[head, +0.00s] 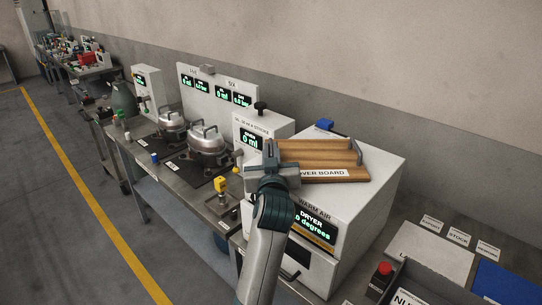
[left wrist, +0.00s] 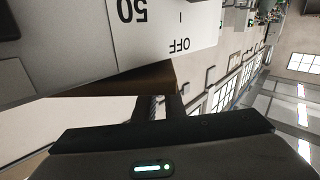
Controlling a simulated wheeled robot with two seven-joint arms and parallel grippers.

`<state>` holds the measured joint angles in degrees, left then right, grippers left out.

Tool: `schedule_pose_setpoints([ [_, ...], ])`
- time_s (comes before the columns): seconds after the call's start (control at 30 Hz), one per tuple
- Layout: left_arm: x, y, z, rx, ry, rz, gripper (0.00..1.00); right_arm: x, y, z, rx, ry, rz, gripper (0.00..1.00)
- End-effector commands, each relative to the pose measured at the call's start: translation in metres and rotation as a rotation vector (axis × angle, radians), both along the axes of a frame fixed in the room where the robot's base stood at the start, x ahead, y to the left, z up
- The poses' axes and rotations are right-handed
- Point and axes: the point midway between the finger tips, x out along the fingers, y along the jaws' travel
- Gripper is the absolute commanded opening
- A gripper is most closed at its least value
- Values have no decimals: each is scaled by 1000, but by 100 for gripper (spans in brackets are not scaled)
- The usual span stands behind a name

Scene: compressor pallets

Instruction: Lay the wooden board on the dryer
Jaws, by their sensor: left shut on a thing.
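The wooden board (head: 318,153) has brown slats, a grey handle at its right end and a label on its front edge reading "...OVER BOARD". It is at the top of the white dryer (head: 372,185); I cannot tell whether it rests there or hangs just above. My left gripper (head: 275,172) is shut at the board's left end, hiding that end and what it grips. In the left wrist view, a brown wooden edge (left wrist: 140,80) shows just beyond the dark fingers (left wrist: 165,107). My right gripper is not in view.
A white box reading "0 ml" (head: 253,140) stands close behind the board's left end. A red button (head: 384,268) and a grey bin (head: 440,285) are at the lower right.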

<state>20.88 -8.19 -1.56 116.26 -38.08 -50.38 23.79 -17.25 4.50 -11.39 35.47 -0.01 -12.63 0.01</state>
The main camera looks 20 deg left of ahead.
Motion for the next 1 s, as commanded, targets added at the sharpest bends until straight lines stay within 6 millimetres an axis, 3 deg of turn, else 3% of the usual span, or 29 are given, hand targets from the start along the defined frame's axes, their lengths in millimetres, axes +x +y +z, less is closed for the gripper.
schedule_pose_setpoints([
  [0.2, -3, -1, -3, -1, -6, 0, 0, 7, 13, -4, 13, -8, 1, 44],
  [0.5, -3, -1, -6, -1, -5, 0, 0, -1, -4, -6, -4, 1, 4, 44],
  [0.53, -3, -1, -7, 0, -1, 1, 17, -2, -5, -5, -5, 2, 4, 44],
  [0.6, -3, -1, -6, 0, -1, 1, 28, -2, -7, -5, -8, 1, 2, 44],
  [1.0, -3, -1, -3, 1, -2, 1, 28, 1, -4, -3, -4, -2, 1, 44],
])
